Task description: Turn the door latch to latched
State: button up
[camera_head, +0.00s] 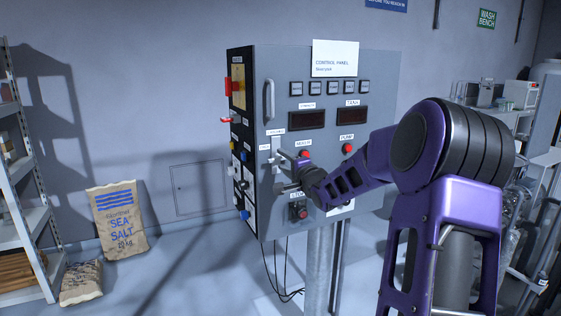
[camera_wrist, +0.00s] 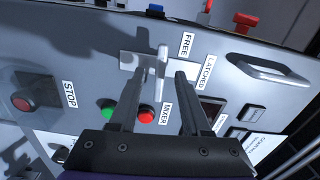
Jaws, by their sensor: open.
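The door latch (camera_head: 277,146) is a pale plate with a lever, on the front of the grey control panel (camera_head: 380,70) below the door handle. In the wrist view the lever (camera_wrist: 162,56) stands crosswise to its plate (camera_wrist: 129,61), on the side of the FREE label (camera_wrist: 187,44). The LATCHED label (camera_wrist: 201,72) is by the plate's right end. My gripper (camera_head: 281,171) is open at the latch. In the wrist view, its fingertips (camera_wrist: 165,73) are on either side of the lever, with gaps showing; contact cannot be told.
A red button (camera_wrist: 147,115) and green button (camera_wrist: 108,113) lie near the fingers. The door handle (camera_head: 269,99) juts out above the latch. A red STOP button (camera_head: 298,211) sits below. Salt sacks (camera_head: 121,222) and a shelf (camera_head: 25,215) stand at left.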

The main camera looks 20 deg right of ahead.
jog(key=shift+w, duration=1.2)
grip_shut()
